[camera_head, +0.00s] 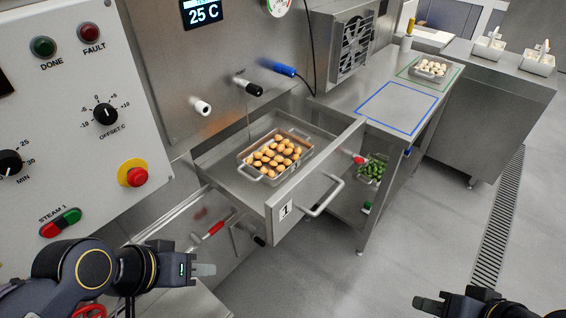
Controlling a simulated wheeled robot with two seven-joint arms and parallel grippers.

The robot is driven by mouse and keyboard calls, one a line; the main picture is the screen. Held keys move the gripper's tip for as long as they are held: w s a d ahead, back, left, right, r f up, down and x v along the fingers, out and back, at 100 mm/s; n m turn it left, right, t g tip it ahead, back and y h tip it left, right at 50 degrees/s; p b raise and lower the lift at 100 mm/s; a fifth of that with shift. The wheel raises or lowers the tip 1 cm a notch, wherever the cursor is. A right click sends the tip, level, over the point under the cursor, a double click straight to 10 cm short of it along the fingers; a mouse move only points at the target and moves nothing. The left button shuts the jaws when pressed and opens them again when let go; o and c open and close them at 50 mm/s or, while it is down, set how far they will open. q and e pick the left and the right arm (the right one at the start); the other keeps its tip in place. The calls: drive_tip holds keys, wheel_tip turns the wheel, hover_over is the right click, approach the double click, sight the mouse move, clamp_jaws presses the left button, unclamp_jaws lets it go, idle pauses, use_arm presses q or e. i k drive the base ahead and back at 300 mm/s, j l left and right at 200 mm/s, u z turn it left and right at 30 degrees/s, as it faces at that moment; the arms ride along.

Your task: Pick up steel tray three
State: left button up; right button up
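No label reading three shows on any tray. One steel tray (246,172) with side handles holds brown-tan filled pasta (275,156) and sits in an open drawer (275,222) marked 1. A second steel tray (428,75) holds pale round pieces and stands on the far counter inside a green outline. A third metal container with green pieces (374,169) is partly hidden under the counter. My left gripper (204,275) is at lower left, in front of the drawer, apart from every tray. My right gripper (424,304) is at the bottom right, partly cut off, near no tray.
A blue-outlined area (398,104) on the counter is empty. The drawer's handle (325,199) juts into the room. A control panel (75,110) fills the left. White containers (538,62) stand at far right. The floor (420,245) is clear, with a drain grate (497,220).

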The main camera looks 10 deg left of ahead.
sight(274, 157)
drive_tip(key=l+u, duration=0.1)
drive_tip(key=u, duration=0.35)
drive_tip(key=i+l+u, duration=0.1)
drive_tip(key=u, duration=0.4)
drive_tip(key=l+u, duration=0.1)
drive_tip(key=u, duration=0.35)
drive_tip(key=l+u, duration=0.1)
drive_tip(key=u, duration=0.4)
drive_tip(key=l+u, duration=0.25)
drive_tip(key=k+l+u, duration=0.15)
drive_tip(key=l+u, duration=0.15)
drive_tip(key=k+l+u, duration=0.25)
drive_tip(key=l, duration=0.15)
drive_tip(key=l+u, duration=0.25)
drive_tip(key=k+l, duration=0.35)
drive_tip(key=l, duration=0.2)
drive_tip(key=k+l+u, duration=0.1)
drive_tip(key=k+l, duration=0.3)
drive_tip(key=l, duration=0.15)
drive_tip(key=i, duration=0.5)
